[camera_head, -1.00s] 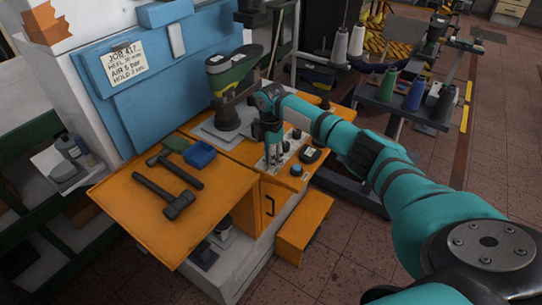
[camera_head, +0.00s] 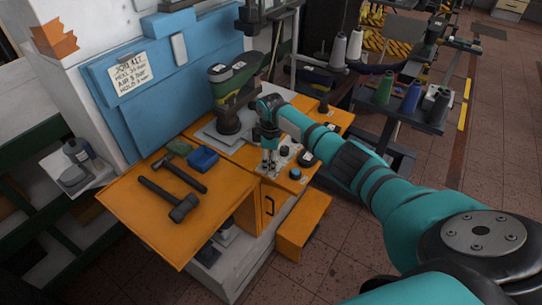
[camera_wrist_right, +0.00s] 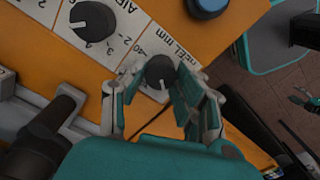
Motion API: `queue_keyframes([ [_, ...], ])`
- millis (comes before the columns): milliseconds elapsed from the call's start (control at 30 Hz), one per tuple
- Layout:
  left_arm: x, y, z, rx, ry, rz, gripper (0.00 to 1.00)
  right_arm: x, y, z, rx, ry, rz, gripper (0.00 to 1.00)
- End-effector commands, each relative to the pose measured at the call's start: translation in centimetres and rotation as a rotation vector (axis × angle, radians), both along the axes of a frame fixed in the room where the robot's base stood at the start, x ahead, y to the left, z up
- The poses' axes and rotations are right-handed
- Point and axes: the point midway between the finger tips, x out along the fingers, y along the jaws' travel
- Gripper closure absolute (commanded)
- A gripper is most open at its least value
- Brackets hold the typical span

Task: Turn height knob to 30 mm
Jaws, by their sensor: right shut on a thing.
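The height knob (camera_wrist_right: 160,72) is a small dark round knob with a white pointer line, beside a white strip lettered "HEEL mm" (camera_wrist_right: 165,42) in the right wrist view. The number 40 shows near it; other marks are hidden or too small to read. The pointer line points toward the gripper's palm, at the bottom of the picture. My right gripper (camera_wrist_right: 162,88) is shut on the knob, a finger on each side. In the head view my right gripper (camera_head: 269,164) reaches down to the orange control panel, and the knob is hidden.
A second dark knob (camera_wrist_right: 92,20) with an "AIR" scale and a blue button (camera_wrist_right: 208,6) are close by. A green and black press (camera_head: 229,95) stands behind my gripper. A hammer (camera_head: 172,199) and a blue tray (camera_head: 203,159) lie on the orange bench (camera_head: 140,214).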

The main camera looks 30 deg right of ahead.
Motion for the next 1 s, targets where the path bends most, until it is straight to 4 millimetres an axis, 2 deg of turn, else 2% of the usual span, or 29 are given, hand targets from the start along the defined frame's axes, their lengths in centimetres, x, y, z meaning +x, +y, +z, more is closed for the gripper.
queue_keyframes([
  [33,0.0,0.0,0.7,0.0,0.0,0.0,0.45,0.1,0.1,0.4,0.002,-0.001,-0.046,1.0],
  [400,0.0,0.0,2.7,0.0,0.0,0.0,0.45,0.1,0.0,0.3,0.001,-0.001,-0.397,1.0],
  [700,0.0,0.0,3.9,0.0,0.001,0.0,0.45,0.2,-0.1,0.3,0.0,-0.002,-0.663,1.0],
  [1000,0.0,0.0,4.5,0.0,0.0,0.0,0.45,0.2,-0.2,0.3,0.0,-0.003,-0.847,1.0],
])
